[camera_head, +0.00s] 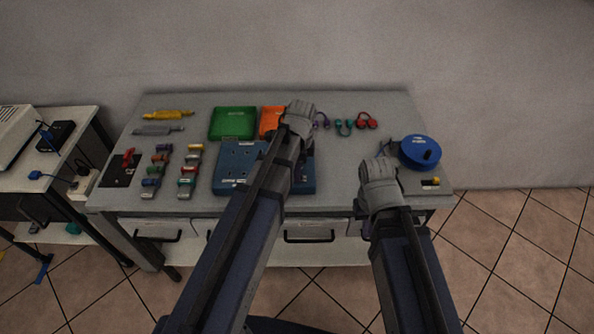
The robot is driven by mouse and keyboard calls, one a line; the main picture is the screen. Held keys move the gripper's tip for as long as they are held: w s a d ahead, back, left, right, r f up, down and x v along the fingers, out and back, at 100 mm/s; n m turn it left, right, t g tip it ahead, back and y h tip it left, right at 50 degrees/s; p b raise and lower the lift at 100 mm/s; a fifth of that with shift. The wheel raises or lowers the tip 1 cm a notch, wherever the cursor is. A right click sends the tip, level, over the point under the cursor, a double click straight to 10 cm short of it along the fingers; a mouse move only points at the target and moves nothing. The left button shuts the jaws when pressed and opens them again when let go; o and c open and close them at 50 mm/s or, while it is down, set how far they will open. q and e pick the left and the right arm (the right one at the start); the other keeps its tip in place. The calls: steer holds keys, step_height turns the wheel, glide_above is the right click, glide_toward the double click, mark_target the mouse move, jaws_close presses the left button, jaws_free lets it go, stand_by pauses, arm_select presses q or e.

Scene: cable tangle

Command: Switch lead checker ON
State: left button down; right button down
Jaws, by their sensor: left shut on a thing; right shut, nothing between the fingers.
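A small grey block with a yellow-orange top (431,182) sits at the table's front right corner. It may be the lead checker, but it is too small to read any switch state. My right gripper (379,170) is shut and empty, over the table to the left of that block and apart from it. My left forearm hides part of the board and of the orange tray (268,118).
A blue cable reel (420,150) stands behind the small block. A green tray (233,122), looped coloured leads (367,121), several small coloured connectors (188,181) and a black panel with a red lever (121,171) lie on the table. A side table (70,130) stands left.

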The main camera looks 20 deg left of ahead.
arm_select(q)
steer(key=shift+w+d+f+y+b, duration=0.2)
steer(key=shift+d+y+b, duration=0.15)
steer(key=shift+y, duration=0.65)
steer(key=shift+s+d+r+g+y, duration=0.15)
steer(key=shift+g+y, duration=0.25)
steer(key=shift+y, duration=0.2)
steer(key=c, duration=0.7)
jaws_free()
steer(key=p+v, duration=0.7)
steer(key=shift+r, duration=0.4)
